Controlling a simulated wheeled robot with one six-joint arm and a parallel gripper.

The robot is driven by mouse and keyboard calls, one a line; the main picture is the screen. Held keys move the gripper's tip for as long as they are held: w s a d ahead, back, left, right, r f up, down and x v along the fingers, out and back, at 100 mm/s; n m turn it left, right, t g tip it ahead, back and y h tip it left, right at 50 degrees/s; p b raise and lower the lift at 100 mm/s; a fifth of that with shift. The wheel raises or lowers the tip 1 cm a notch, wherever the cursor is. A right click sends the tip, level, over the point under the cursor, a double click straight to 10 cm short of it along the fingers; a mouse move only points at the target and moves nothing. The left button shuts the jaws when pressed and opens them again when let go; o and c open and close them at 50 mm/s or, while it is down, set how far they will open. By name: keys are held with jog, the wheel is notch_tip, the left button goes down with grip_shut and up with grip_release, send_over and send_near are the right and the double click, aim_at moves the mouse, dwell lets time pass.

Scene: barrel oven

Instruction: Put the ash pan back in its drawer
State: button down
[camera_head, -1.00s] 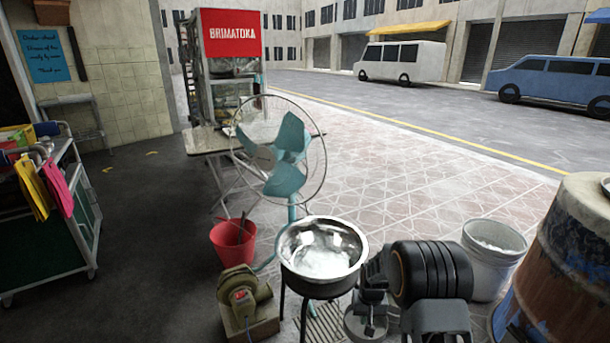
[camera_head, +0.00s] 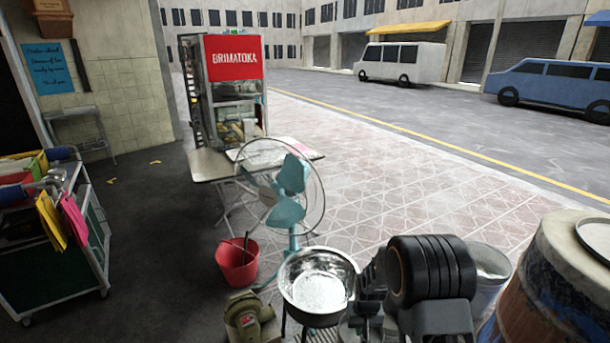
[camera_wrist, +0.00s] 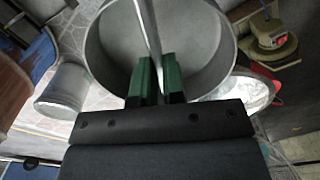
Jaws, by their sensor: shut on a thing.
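My gripper (camera_wrist: 158,78) has its green fingers closed on a thin upright bar that crosses a round grey metal pan, which I take to be the ash pan (camera_wrist: 108,45). The pan hangs beyond the fingers and fills the top middle of the wrist view. In the head view my black wrist hides most of it. The barrel oven (camera_head: 550,290), rusty brown and blue with a pale top, stands at the right edge, and its side shows at the left of the wrist view (camera_wrist: 18,75). I see no drawer or drawer opening in either view.
A shiny bowl (camera_head: 318,287) on a stand and a green blower (camera_head: 247,315) are close to my arm's left. A white bucket (camera_head: 492,268) stands between arm and barrel. A fan (camera_head: 290,190), red bucket (camera_head: 237,262) and cart (camera_head: 60,260) stand farther left.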

jog(key=s+r+p, duration=0.1)
jog(key=r+p, duration=0.1)
jog(key=r, duration=0.1)
jog(key=s+r+p, duration=0.1)
jog(key=r+p, duration=0.4)
jog(key=shift+s+r+p, duration=0.3)
jog(key=shift+s+r, duration=0.1)
